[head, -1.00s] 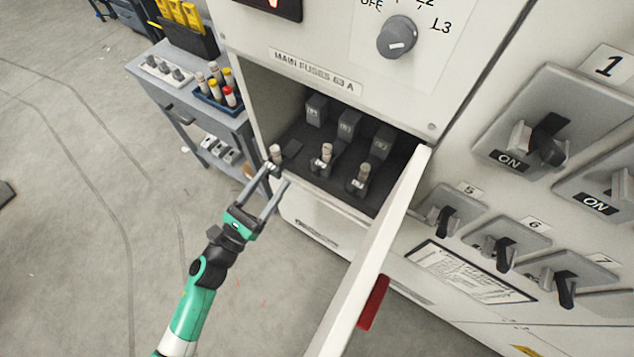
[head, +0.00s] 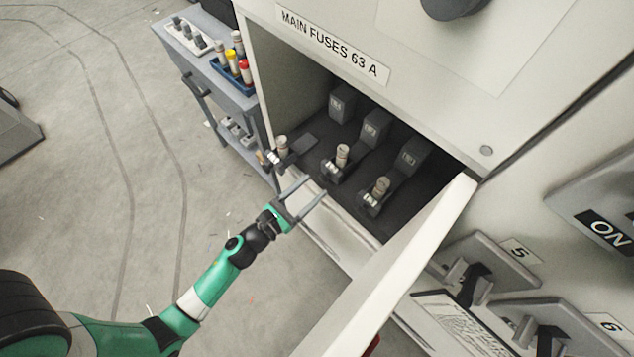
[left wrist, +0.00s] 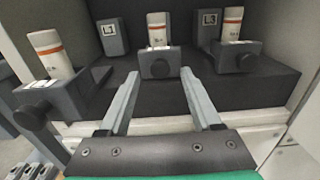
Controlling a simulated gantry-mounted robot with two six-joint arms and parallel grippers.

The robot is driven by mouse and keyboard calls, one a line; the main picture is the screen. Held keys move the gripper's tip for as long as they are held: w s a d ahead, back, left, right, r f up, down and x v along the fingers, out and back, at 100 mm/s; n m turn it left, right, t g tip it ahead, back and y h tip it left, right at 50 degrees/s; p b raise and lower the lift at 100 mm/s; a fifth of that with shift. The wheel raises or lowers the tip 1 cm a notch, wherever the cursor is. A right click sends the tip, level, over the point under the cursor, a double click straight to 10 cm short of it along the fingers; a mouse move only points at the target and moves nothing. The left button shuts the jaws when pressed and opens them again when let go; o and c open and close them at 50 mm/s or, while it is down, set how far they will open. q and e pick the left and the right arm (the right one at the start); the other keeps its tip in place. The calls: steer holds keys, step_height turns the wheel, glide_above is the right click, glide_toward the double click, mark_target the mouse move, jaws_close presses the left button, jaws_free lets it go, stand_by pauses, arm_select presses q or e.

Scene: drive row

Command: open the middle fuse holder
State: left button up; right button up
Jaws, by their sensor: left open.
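The middle fuse holder (head: 335,170) is a dark grey carrier with a knob on its front and a pale fuse (head: 342,154) standing in it, inside the open cabinet bay. It is also central in the left wrist view (left wrist: 160,63). My left gripper (head: 314,187) is open and empty just in front of it. In the left wrist view its fingertips (left wrist: 158,76) point at the middle holder, one to each side of its knob; contact cannot be told. The left fuse holder (head: 288,154) sits further forward than the others. The right fuse holder (head: 374,200) also carries a fuse. My right gripper is not in view.
The open cabinet door (head: 400,275) stands out to the right of the bay. A side trolley (head: 215,75) with a blue fuse tray (head: 232,72) is at the left. Switches (head: 465,275) line the right panel.

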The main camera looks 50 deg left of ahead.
arm_select(q)
steer(key=shift+w+a, duration=0.1)
steer(key=shift+w, duration=1.25)
jaws_close()
stand_by(0.3)
